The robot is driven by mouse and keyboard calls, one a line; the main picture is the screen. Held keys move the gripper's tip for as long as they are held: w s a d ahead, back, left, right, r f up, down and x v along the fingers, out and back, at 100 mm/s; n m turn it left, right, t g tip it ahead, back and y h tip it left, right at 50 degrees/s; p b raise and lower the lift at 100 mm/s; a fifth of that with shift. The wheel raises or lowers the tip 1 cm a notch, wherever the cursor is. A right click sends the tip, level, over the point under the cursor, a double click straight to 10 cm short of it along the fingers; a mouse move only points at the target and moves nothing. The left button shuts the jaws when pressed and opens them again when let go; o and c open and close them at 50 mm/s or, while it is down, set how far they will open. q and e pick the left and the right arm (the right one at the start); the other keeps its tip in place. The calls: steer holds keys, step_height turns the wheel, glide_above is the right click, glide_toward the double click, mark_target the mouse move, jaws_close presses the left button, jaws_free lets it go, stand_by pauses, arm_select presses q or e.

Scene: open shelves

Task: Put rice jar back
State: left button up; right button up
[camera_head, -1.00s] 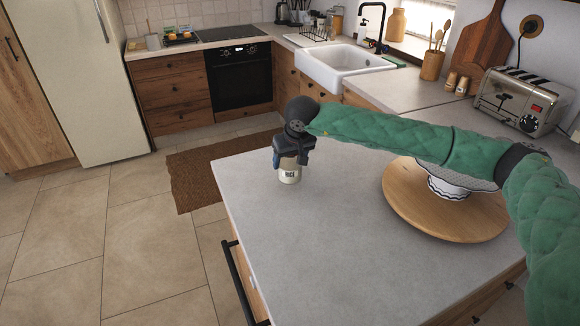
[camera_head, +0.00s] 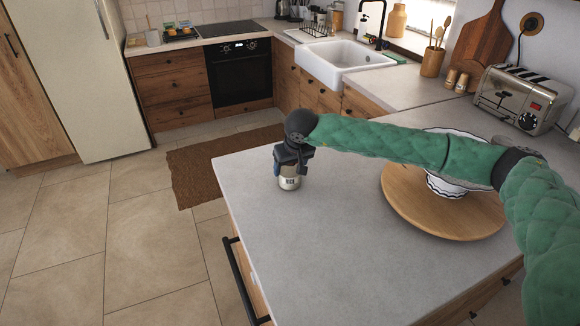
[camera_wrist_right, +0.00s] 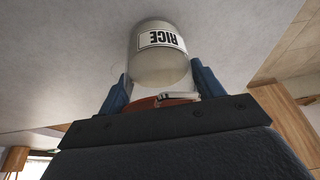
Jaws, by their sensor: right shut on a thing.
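The rice jar (camera_head: 289,183) is a small clear jar with pale contents and a white label reading RICE. It is at the left part of the grey counter (camera_head: 330,240) in the head view. My right gripper (camera_head: 291,166) comes down over it from above and is shut on it. In the right wrist view the jar (camera_wrist_right: 160,55) sits between the two blue fingers of the gripper (camera_wrist_right: 160,92), with an orange-red part near its top. I cannot tell whether the jar's base touches the counter. My left gripper is not in view.
A round wooden board (camera_head: 440,215) with a white scalloped stand (camera_head: 448,187) lies to the right on the counter. A toaster (camera_head: 520,98), wooden utensil holder (camera_head: 432,63) and white sink (camera_head: 340,60) are behind. The counter's middle and front are clear.

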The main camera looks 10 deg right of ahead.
stand_by(0.3)
steer(key=o, duration=1.6)
steer(key=shift+o, duration=0.2)
